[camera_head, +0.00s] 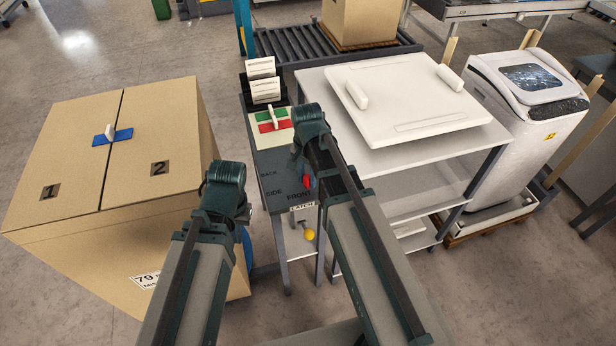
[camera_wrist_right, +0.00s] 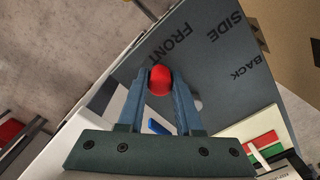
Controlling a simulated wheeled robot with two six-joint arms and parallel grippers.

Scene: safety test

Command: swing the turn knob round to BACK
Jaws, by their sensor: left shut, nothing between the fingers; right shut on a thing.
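The turn knob has a red end, seen in the head view (camera_head: 307,182) beside the word FRONT on a grey panel (camera_head: 268,160). The panel also carries the words BACK and SIDE. In the right wrist view the red knob end (camera_wrist_right: 160,80) sits between the fingertips of my right gripper (camera_wrist_right: 160,86), which is shut on it. It lies near FRONT, with SIDE and BACK further right. In the head view my right arm hides much of the knob. My left gripper (camera_head: 243,212) is shut and empty, left of the panel, partly hidden by its own wrist.
A large cardboard box (camera_head: 60,140) stands at the left. A white shelf table (camera_head: 390,160) with a white lid (camera_head: 405,95) stands at the right. A red and green plate (camera_head: 271,127) lies behind the lettering. A yellow ball (camera_head: 309,234) hangs below the LATCH label.

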